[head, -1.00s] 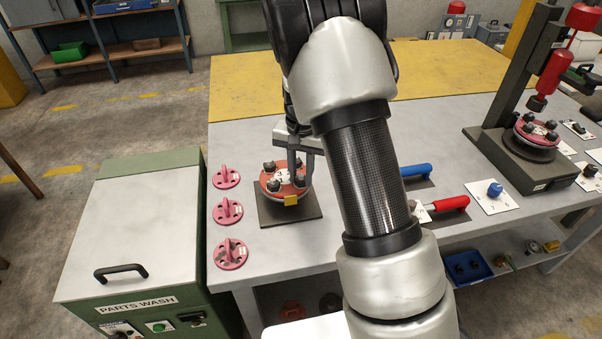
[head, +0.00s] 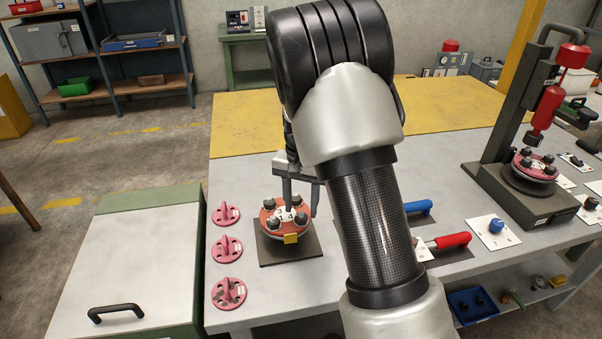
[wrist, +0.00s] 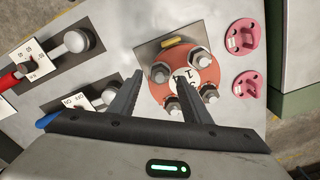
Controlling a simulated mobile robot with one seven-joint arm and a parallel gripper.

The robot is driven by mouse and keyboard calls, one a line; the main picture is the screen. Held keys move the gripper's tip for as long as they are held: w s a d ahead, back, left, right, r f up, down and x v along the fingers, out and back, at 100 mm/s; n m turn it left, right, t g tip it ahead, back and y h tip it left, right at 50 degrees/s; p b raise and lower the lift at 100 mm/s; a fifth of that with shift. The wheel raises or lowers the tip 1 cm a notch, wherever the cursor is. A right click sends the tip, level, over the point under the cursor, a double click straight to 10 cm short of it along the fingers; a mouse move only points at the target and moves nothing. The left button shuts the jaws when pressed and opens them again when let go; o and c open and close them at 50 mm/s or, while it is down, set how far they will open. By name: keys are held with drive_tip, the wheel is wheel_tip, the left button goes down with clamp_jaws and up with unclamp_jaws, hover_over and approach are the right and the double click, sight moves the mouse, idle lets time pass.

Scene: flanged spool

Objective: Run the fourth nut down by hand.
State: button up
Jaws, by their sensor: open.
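The spool's orange-red flange (head: 270,226) sits on a dark square plate (head: 268,256) on the bench. Dark nuts on studs stand around a white numbered centre label, and a yellow tag (head: 291,239) hangs at the front. In the wrist view the flange (wrist: 184,62) shows nuts at its upper right (wrist: 200,57), right (wrist: 208,93) and bottom (wrist: 172,105). Another nut (wrist: 160,72) appears between my fingertips in that view. My gripper (head: 301,207) is open over the flange's back right; it also shows in the wrist view (wrist: 158,80). Finger contact cannot be told.
Pink flanged parts (head: 227,249) lie left of the plate. A press stand (head: 510,195) holding another red flange stands farther right. The parts washer (head: 125,265) is at left.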

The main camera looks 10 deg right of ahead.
sight(301, 217)
wheel_tip(301, 217, up, 15)
drive_tip(key=shift+f, duration=0.1)
idle(0.3)
drive_tip(key=s+r+n+t+y+p, duration=0.1)
drive_tip(key=s+r+n+t+p, duration=0.15)
drive_tip(key=s+r, duration=0.95)
drive_tip(key=s+f+n+t+h, duration=0.1)
drive_tip(key=s+f+n+t, duration=0.2)
drive_tip(key=s, duration=1.1)
drive_tip(key=shift+s+d, duration=0.2)
drive_tip(key=shift+d, duration=0.05)
drive_tip(key=shift+d+n, duration=0.1)
drive_tip(key=shift+n, duration=0.15)
